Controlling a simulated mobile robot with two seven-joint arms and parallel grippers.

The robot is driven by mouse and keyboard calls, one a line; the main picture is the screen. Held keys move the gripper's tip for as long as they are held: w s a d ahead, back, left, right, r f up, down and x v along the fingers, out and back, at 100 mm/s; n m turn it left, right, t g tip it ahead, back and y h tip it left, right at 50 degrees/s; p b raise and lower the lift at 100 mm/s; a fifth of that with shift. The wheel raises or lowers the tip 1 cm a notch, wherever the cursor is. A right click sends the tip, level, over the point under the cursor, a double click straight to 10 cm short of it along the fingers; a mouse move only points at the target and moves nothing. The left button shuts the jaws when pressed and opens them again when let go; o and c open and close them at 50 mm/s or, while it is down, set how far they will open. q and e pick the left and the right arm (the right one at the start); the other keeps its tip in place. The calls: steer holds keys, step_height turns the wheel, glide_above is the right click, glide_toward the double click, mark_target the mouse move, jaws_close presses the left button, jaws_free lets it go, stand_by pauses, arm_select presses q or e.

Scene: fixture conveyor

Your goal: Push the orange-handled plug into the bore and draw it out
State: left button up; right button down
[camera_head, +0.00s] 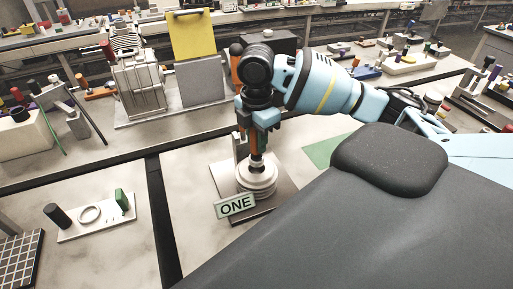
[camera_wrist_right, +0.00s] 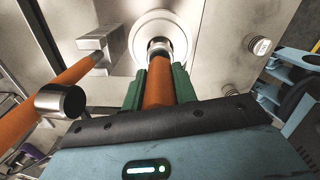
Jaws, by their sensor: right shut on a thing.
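The orange-handled plug (camera_wrist_right: 158,82) is held upright in my right gripper (camera_head: 257,150), which is shut on its orange handle. In the right wrist view the green-padded fingers (camera_wrist_right: 158,88) lie on both sides of the handle. The plug's metal end points down to the round stepped metal fixture (camera_head: 258,178) with the bore, which also shows in the right wrist view (camera_wrist_right: 140,36). The metal end meets the fixture's centre; how deep it sits in the bore I cannot tell. My left gripper is not in view.
A second orange bar (camera_wrist_right: 72,75) is beside the fixture in the wrist view. A white tray (camera_head: 100,226) with a ring, black cylinder and green block lies left. A yellow panel (camera_head: 192,36) stands behind.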

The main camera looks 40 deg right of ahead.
steer(key=shift+r, duration=1.95)
